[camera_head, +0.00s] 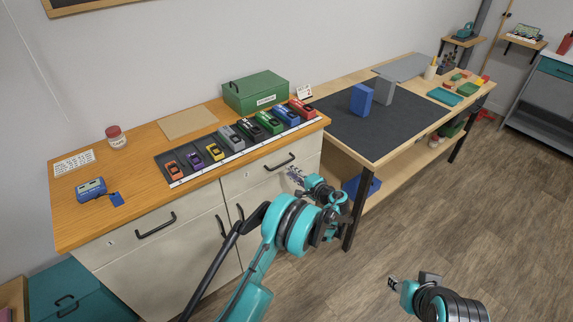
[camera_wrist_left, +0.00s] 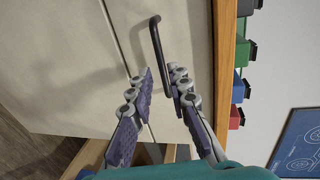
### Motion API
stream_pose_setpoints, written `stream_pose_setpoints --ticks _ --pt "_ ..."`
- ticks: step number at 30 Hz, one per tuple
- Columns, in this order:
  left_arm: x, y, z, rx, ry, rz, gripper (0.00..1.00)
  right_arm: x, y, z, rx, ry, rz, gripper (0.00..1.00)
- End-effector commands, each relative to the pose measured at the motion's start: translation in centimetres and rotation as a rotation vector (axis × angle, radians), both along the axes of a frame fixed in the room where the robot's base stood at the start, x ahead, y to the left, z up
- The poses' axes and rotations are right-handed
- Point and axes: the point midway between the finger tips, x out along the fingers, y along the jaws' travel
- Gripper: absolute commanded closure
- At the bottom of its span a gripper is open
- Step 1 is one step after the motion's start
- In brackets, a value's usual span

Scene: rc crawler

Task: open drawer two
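Drawer two is the right-hand drawer (camera_head: 250,183) of the wooden-topped cabinet, and its front looks flush. Its black bar handle (camera_head: 279,162) also shows in the left wrist view (camera_wrist_left: 156,38). My left gripper (camera_head: 295,176) is in front of this drawer, just below and right of the handle's right end. In the left wrist view my left gripper (camera_wrist_left: 163,80) has its purple fingers apart, with the near end of the handle lined up between the tips. I cannot tell whether they touch it. My right gripper (camera_head: 393,283) is low at the right, its fingers too small to read.
The left drawer (camera_head: 125,240) is shut, with its own handle (camera_head: 156,225). Toy cars on a dark tray (camera_head: 163,168) and a green box (camera_head: 255,104) stand on the cabinet top. A workbench with a dark mat (camera_head: 345,135) adjoins at the right. The floor in front is clear.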

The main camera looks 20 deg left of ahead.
Motion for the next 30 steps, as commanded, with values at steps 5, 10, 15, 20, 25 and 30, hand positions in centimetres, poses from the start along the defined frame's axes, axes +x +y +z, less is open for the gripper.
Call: stream_pose_setpoints --ticks 5,10,15,20,25,30 --pt "1.4 2.0 -0.7 0.001 -0.001 0.004 0.82 0.0 0.0 -1.0 0.0 0.0 0.0 0.6" --pt "3.1 4.2 -1.4 0.0 0.0 0.003 0.82 0.0 0.0 -2.0 0.0 0.0 0.0 0.6" --pt "4.2 5.5 -1.6 -0.001 0.001 0.002 0.82 0.0 0.0 -2.5 0.0 0.0 0.0 0.6" --pt "4.6 5.9 -1.6 -0.001 0.001 0.0 0.82 0.0 0.0 -2.6 0.0 0.0 0.0 0.6" --pt "4.6 5.9 -1.5 -0.001 0.001 0.0 0.82 0.0 0.0 -2.5 0.0 0.0 0.0 0.6" --pt "4.6 5.9 -1.5 -0.001 0.0 0.0 1.0 0.0 0.0 -2.5 0.0 0.0 0.0 0.6"
